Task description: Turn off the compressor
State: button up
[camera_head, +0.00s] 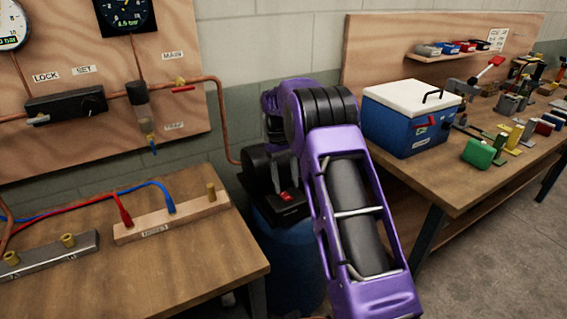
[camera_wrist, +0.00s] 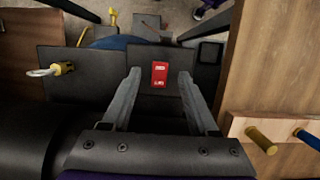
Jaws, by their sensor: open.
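The compressor has a blue tank (camera_head: 285,240) and a dark top, and stands between the two benches, partly hidden by my purple arm. A red rocker switch (camera_head: 287,196) sits on its dark switch box. In the wrist view the red switch (camera_wrist: 160,79) lies between the tips of my gripper (camera_wrist: 160,72), with a gap on each side. My gripper (camera_head: 284,166) is open and empty, over the switch box in the head view. I cannot tell the height of the fingertips above the switch, nor which side of it is pressed.
A brass-and-ring fitting (camera_wrist: 52,70) is left of the fingers. The left bench (camera_head: 190,258) carries a wooden hose rack (camera_head: 165,219); its edge is close on the right in the wrist view. A blue cooler (camera_head: 405,122) stands on the right bench.

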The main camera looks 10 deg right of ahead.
jog(key=v, duration=0.9)
jog(key=shift+r, duration=0.15)
